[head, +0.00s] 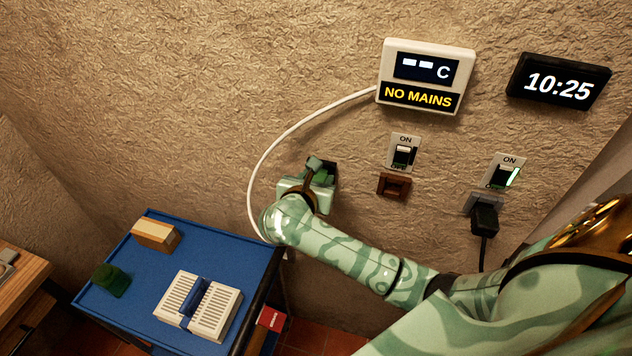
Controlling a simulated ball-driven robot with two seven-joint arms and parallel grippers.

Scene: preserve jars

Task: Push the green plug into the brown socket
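The brown socket (394,186) is on the wall, just below the left of two ON/OFF switches. My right gripper (319,171) is to the left of the socket and apart from it in the picture. Dark green parts show at its fingers, against a black shape near the wall. I cannot tell whether any of this green is the plug, or whether the fingers are shut. A small dark green object (112,279) is on the blue table; I cannot tell whether it is a plug. My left gripper is not in view.
A display (424,77) reads NO MAINS; its white cable (254,165) loops down behind my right forearm. A black plug (485,217) sits in the right socket, below the right switch (504,172). The blue table (215,245) holds a wooden block (156,234) and a white ribbed item (213,312).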

